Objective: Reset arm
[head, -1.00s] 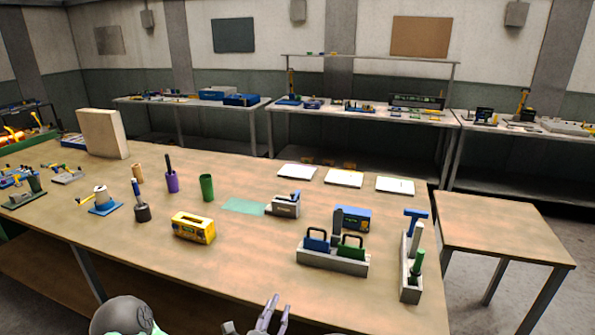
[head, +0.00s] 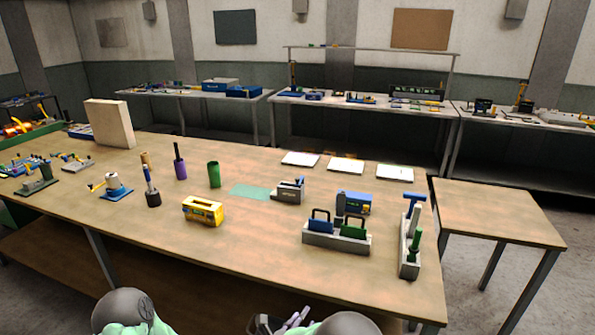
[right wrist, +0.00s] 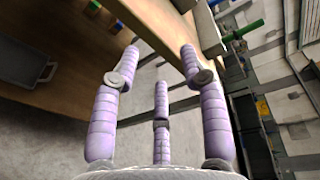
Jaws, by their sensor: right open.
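My right gripper (head: 290,320) shows at the bottom of the head view, in front of the table's near edge and below its top. In the right wrist view its purple fingers (right wrist: 160,75) are spread apart, with nothing between them. My left gripper is not in view; only a rounded grey and green part of mine shows at the bottom left of the head view. The wooden worktable (head: 270,245) lies ahead, apart from the right gripper.
On the table stand a yellow box (head: 203,211), a grey holder with blue and green handled pieces (head: 337,240), a grey rack (head: 409,258), a green cup (head: 214,174) and a tall beige block (head: 109,124). A smaller wooden table (head: 497,215) stands at the right.

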